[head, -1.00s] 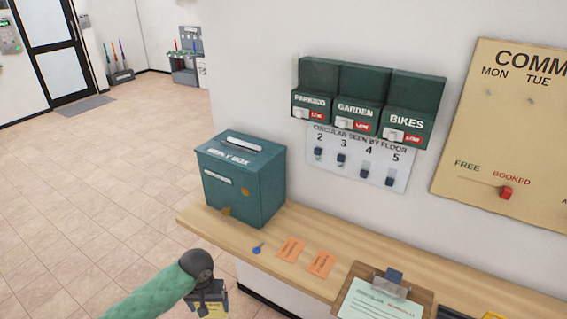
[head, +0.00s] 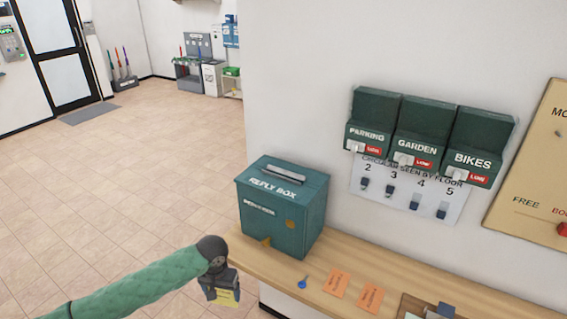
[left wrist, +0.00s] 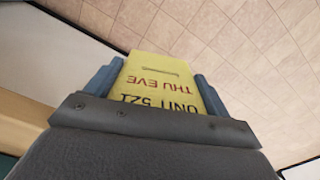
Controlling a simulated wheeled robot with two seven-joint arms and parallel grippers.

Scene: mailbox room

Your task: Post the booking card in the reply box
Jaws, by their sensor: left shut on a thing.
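The green reply box (head: 283,208) stands on the left end of the wooden shelf, with a pale slot plate (head: 285,175) on its top. My left gripper (head: 224,290) is in front of the shelf's left end, lower than the box top and to its left, apart from it. It is shut on the yellow booking card (head: 228,297). In the left wrist view the card (left wrist: 160,80) sits between both fingers, with "THU EVE" and "UNIT 521" printed on it and a small slit near its far end. My right gripper is in no view.
On the shelf (head: 385,263) lie a blue key-like item (head: 303,282), two orange cards (head: 336,283) and a clipboard (head: 425,308). Green Parking, Garden and Bikes boxes (head: 416,147) hang on the wall. The tiled floor (head: 130,180) to the left is clear.

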